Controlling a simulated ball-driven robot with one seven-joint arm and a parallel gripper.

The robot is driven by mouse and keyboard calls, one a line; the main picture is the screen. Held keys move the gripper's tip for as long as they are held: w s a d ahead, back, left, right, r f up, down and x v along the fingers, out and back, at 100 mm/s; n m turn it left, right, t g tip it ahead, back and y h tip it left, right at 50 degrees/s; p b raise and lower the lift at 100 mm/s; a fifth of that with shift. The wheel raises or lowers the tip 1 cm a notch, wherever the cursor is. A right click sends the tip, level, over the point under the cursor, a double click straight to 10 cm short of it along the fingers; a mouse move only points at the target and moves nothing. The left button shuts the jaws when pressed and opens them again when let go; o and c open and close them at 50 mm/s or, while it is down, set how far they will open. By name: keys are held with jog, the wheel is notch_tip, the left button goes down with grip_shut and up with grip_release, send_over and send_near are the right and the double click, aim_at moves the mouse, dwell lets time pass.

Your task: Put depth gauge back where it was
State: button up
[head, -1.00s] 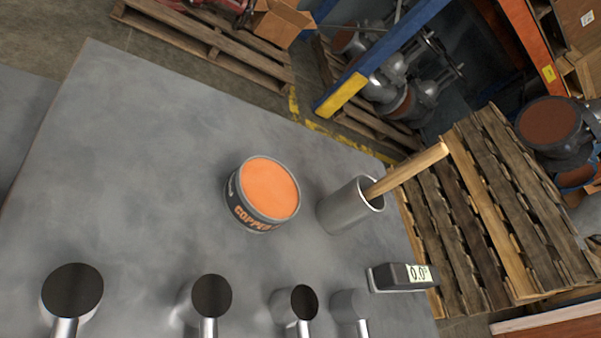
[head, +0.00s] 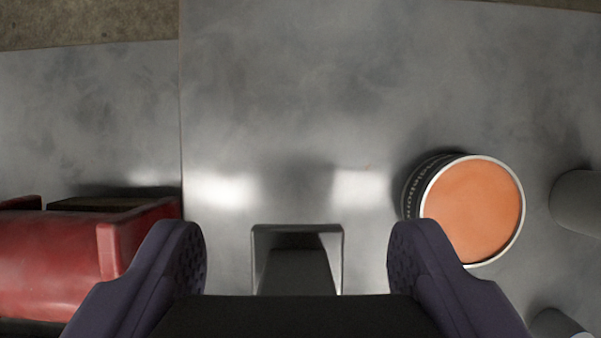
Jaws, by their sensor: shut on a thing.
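My gripper (head: 298,255) shows at the bottom of the head view, its two dark purple fingers wide apart. A grey-framed thing with a dark body (head: 297,231) sits between them and looks like the depth gauge, held by the gripper. Its lower part is hidden behind the black part of my gripper, and no display or scale shows. The metal table top (head: 290,70) lies beyond and below it. I cannot tell how far above the table it is.
A tin with an orange top (head: 472,210) stands close to the right finger. A grey cylinder (head: 580,203) is at the right edge, with another grey part (head: 555,325) below it. A red object (head: 60,260) lies at the left. The table's middle and back are clear.

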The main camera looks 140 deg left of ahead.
notch_tip(320, 180, down, 9)
jog(key=b, duration=0.3)
jog(key=shift+r, duration=0.2)
jog(key=o, duration=1.5)
jog(key=shift+s, duration=0.1)
jog(key=shift+a+r, duration=0.1)
jog(key=shift+r, duration=0.25)
jog(key=p+v, duration=0.4)
jog(key=v, duration=0.7)
jog(key=shift+s+a+r, duration=0.1)
jog(key=shift+s+a, duration=0.05)
